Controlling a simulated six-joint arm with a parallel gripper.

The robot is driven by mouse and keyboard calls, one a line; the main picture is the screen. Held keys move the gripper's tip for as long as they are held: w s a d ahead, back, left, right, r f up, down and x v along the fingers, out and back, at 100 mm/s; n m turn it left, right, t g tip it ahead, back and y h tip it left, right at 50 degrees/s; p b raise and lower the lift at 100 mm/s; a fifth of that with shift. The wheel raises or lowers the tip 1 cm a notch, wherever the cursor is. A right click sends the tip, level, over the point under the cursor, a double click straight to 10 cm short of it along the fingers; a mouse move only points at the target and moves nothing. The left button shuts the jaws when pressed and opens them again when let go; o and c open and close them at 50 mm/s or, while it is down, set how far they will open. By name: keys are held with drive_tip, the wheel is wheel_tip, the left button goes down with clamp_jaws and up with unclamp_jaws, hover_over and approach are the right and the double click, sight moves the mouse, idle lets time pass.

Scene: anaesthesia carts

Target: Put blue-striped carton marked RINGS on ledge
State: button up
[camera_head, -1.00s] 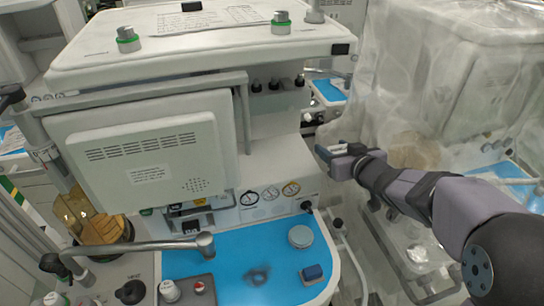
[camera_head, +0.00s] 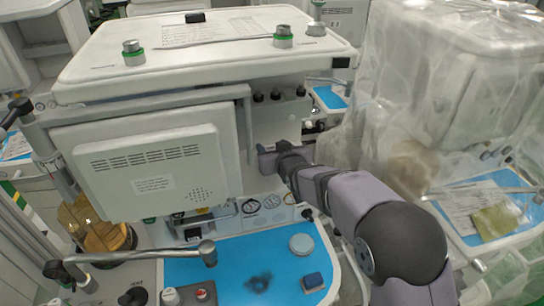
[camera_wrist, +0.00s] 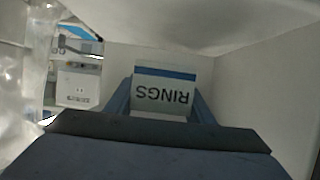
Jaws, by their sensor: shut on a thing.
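The blue-striped carton (camera_wrist: 163,98) is white with a blue band and the word RINGS, upside down in the wrist view. My gripper (camera_wrist: 162,108) is shut on it, with a dark blue finger along each side. In the head view my gripper (camera_head: 266,157) is beside the right edge of the grey monitor panel, in front of the machine's recessed face. The carton cannot be made out in the head view. A pale ledge (camera_head: 262,183) lies below my gripper, above the round gauges, partly hidden by my arm. Contact between carton and ledge cannot be told.
The monitor panel (camera_head: 150,165) stands close left of my gripper. A plastic-draped cart (camera_head: 450,90) stands to the right. Pale walls (camera_wrist: 265,90) surround the carton in the wrist view.

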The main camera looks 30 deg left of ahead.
drive_tip(key=shift+f+p, duration=0.9)
drive_tip(key=shift+f, duration=1)
drive_tip(key=shift+a+f+p, duration=0.15)
drive_tip(key=shift+f+p, duration=0.3)
drive_tip(key=shift+p, duration=0.05)
drive_tip(key=shift+f, duration=0.1)
drive_tip(key=shift+f+b, duration=0.25)
drive_tip(key=shift+b, duration=0.1)
drive_tip(key=o, duration=1.1)
drive_tip(key=shift+r, duration=0.2)
drive_tip(key=shift+r+p, duration=0.1)
drive_tip(key=shift+p, duration=0.25)
drive_tip(key=b+v, duration=0.4)
drive_tip(key=v, duration=0.8)
